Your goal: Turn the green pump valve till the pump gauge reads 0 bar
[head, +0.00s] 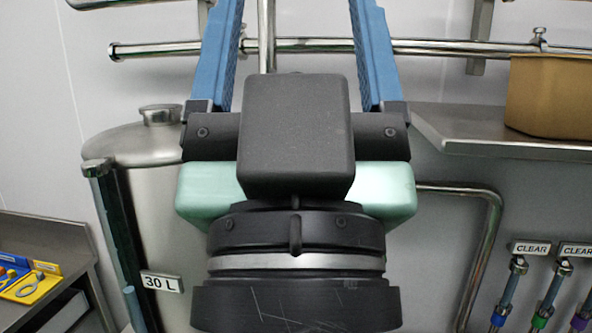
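My gripper (296,18) fills the middle of the head view, seen from behind its dark housing. Its two blue fingers stand wide apart and run up past the top edge, so their tips are cut off. I see nothing held between the visible parts of the fingers; only wall and pipes show there. No green pump valve and no pump gauge can be made out in this view. My gripper and wrist hide the middle of the scene.
A steel tank (160,215) labelled 30 L stands behind my gripper at left. At right, a steel shelf (470,143) holds a brown box (552,97). Below are colour-banded fittings (543,312) under CLEAR labels. A bench (40,232) with a yellow tray is at far left.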

